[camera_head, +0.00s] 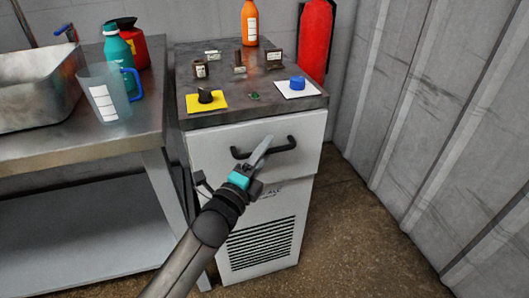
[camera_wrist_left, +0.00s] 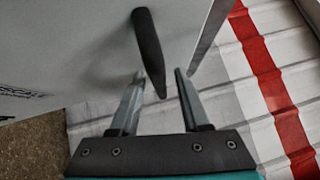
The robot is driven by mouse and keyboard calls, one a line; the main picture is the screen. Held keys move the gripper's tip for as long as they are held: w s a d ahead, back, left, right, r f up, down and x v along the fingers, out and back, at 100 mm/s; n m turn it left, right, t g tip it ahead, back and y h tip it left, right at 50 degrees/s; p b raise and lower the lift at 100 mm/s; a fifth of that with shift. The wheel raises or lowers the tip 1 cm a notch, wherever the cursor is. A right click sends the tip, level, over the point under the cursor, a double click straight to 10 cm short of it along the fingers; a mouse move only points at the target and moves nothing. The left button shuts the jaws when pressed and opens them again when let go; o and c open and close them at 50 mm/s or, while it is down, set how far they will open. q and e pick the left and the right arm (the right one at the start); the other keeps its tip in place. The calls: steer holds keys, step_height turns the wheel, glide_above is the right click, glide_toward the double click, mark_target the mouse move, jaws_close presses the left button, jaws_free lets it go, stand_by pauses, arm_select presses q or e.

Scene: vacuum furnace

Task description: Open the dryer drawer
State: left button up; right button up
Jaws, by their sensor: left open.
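The dryer is a white cabinet with a dark speckled top (camera_head: 235,112) and a louvred vent low on its front. Its drawer front (camera_head: 215,145) is at the top and looks shut. A black bar handle (camera_head: 284,146) is on it. My left gripper (camera_head: 262,151) is at the handle, in front of the drawer. In the left wrist view the handle (camera_wrist_left: 148,45) is a dark bar whose near end appears between the open fingers of the left gripper (camera_wrist_left: 158,76). I cannot tell whether they touch it. My right gripper is not in view.
A metal table (camera_head: 75,150) with a jug (camera_head: 105,95), bottles and a metal basin stands left of the dryer. Small items and an orange bottle (camera_head: 249,25) are on the dryer top. A red extinguisher (camera_head: 315,40) and corrugated wall (camera_head: 430,120) are at right. The floor in front right is clear.

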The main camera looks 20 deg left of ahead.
arm_select(q)
jaws_close()
stand_by(0.3)
stand_by(1.1)
